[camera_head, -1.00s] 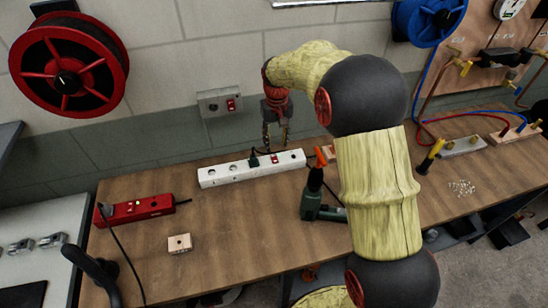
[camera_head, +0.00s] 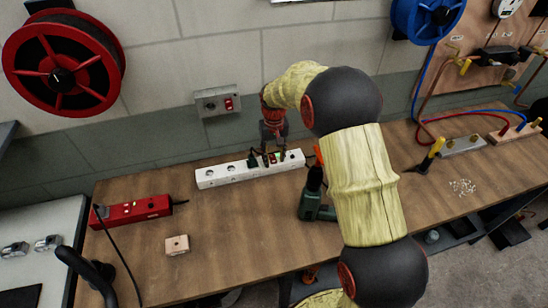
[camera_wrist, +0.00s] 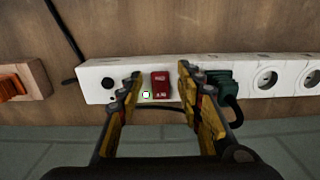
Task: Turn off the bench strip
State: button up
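A white power strip (camera_head: 215,177) lies along the back of the bench, below the wall. My gripper (camera_head: 273,158) is pointed down over its right part. In the wrist view my gripper (camera_wrist: 158,84) is open, with one yellow finger on each side of the strip's red rocker switch (camera_wrist: 161,85). I cannot tell whether the fingertips touch the strip. A small green-edged light (camera_wrist: 146,95) shows beside the switch. A dark green plug (camera_wrist: 214,82) sits in the strip close by the right finger. The switch is partly hidden by my gripper in the head view.
A red power strip (camera_head: 130,210) and a small wooden block (camera_head: 177,245) are on the left of the bench. A green drill (camera_head: 315,200) stands close to my arm. A wall box (camera_head: 218,101) has another red switch. The front middle of the bench is clear.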

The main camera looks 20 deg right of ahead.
jog(key=shift+c, duration=0.6)
jog(key=c, duration=0.8)
grip_shut()
jog(key=g+p, duration=0.1)
jog(key=p, duration=0.2)
jog(key=shift+w+r+p, duration=0.25)
jog(key=shift+r+p, duration=0.05)
jog(key=shift+p, duration=0.05)
jog(key=g+p, duration=0.1)
jog(key=p, duration=0.2)
jog(key=shift+w+f+g, duration=0.1)
jog(key=shift+w+g, duration=0.1)
jog(key=shift+g, duration=0.2)
jog(key=o, duration=0.9)
grip_release()
